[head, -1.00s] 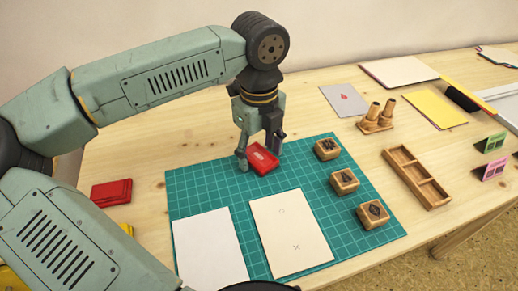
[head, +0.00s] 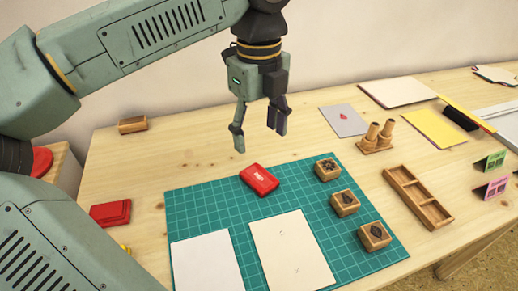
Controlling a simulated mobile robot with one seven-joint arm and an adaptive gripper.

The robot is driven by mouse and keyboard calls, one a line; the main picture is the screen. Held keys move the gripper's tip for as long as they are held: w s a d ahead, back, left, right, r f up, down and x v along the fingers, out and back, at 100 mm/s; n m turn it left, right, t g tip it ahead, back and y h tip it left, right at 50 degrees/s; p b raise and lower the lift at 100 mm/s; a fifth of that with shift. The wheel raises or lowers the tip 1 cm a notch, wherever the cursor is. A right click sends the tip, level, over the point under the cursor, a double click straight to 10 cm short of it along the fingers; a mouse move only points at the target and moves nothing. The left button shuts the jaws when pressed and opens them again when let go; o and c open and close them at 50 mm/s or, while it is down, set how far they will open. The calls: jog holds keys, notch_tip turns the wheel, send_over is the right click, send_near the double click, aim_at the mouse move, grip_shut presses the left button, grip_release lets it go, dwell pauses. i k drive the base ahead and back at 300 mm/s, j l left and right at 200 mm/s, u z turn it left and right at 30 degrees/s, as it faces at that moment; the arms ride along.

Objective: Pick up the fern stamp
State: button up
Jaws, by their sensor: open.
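Three wooden block stamps stand along the right of the green cutting mat (head: 205,210). The back one (head: 327,168) bears a dark star-like or flower-like motif, the middle one (head: 344,203) a dark, small motif, and the front one (head: 374,236) a dark leaf-like or diamond motif. I cannot tell for sure which is the fern. My gripper (head: 259,136) is open and empty, pointing down above the mat's back edge. It is left of and above the stamps, apart from them. Below it a red inkpad (head: 260,180) lies on the mat.
A white sheet (head: 206,265) and a cream card (head: 290,250) lie on the mat. Right of it are a wooden divided tray (head: 417,198) and a stand with two wooden handles (head: 377,137). Another red inkpad (head: 110,213) and a wooden block (head: 132,125) are at left.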

aim_at(344, 203)
jog(key=k+l, duration=0.25)
jog(key=k, duration=0.2)
jog(key=k+l, duration=0.2)
jog(key=k, duration=0.3)
